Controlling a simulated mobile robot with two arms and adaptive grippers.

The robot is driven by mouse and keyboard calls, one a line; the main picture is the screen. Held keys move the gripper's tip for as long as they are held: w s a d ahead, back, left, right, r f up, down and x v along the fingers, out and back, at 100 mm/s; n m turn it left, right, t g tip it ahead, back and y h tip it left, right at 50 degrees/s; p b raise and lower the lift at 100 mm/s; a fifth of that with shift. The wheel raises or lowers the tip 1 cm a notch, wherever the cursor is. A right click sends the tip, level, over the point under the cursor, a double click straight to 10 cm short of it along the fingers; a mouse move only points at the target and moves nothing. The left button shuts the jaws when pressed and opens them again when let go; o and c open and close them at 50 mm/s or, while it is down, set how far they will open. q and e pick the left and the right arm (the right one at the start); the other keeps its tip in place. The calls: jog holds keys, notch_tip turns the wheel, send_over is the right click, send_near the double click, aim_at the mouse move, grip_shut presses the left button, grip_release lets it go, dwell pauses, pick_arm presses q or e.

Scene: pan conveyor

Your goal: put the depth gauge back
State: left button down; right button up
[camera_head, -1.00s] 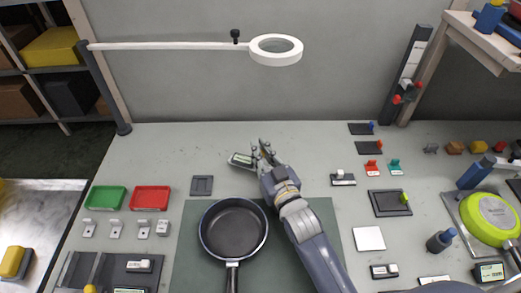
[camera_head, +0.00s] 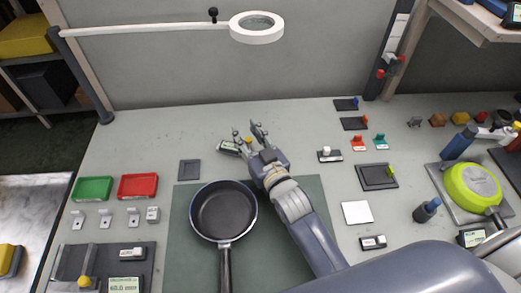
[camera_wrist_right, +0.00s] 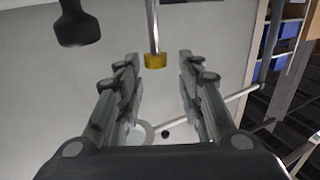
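My right gripper (camera_head: 249,133) is over the far edge of the green mat, fingers pointing to the back wall. In the right wrist view the right gripper (camera_wrist_right: 158,75) has its two fingers wide apart. A thin rod with a yellow end (camera_wrist_right: 155,60) shows between the fingertips, touching neither finger. A dark rounded piece (camera_wrist_right: 77,25) shows at upper left; I cannot tell whether it belongs to the gauge. My left gripper is out of view.
A black pan (camera_head: 224,212) lies on the green mat (camera_head: 185,260). A dark square pad (camera_head: 189,169) lies left of the gripper. Green (camera_head: 92,188) and red (camera_head: 138,186) trays stand at left. A ring lamp (camera_head: 257,36) hangs above. Small fixtures fill the right side.

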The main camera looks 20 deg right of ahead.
jog(key=s, duration=0.3)
jog(key=s+d, duration=0.1)
jog(key=s, duration=0.3)
jog(key=s+d+b, duration=0.1)
jog(key=s, duration=0.3)
jog(key=shift+r, duration=0.35)
